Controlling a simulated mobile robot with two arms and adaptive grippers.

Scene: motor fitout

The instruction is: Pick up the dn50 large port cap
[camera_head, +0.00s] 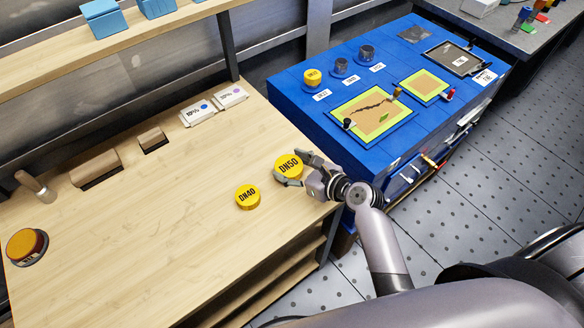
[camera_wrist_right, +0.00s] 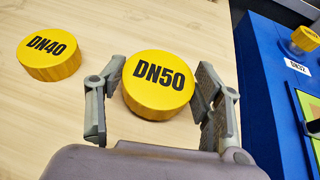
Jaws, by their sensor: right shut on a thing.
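The DN50 cap (camera_head: 288,166) is a yellow disc with black lettering, near the right edge of the wooden bench. It also shows in the wrist view (camera_wrist_right: 158,84), between the two fingers. My right gripper (camera_head: 290,170) is shut on the cap, a finger on each side of it. The cap is upright, label up, at or just above the bench top; I cannot tell if it touches the wood. A smaller yellow DN40 cap (camera_head: 248,197) lies on the bench to its left, apart from the gripper. My left gripper is not in view.
The wooden bench (camera_head: 150,240) holds an orange knob (camera_head: 26,245) and a wooden-handled tool (camera_head: 34,186) at left, with labelled boxes (camera_head: 230,97) behind. A blue cabinet (camera_head: 300,112) with another yellow cap (camera_head: 312,78) and dark caps stands to the right. The bench front is clear.

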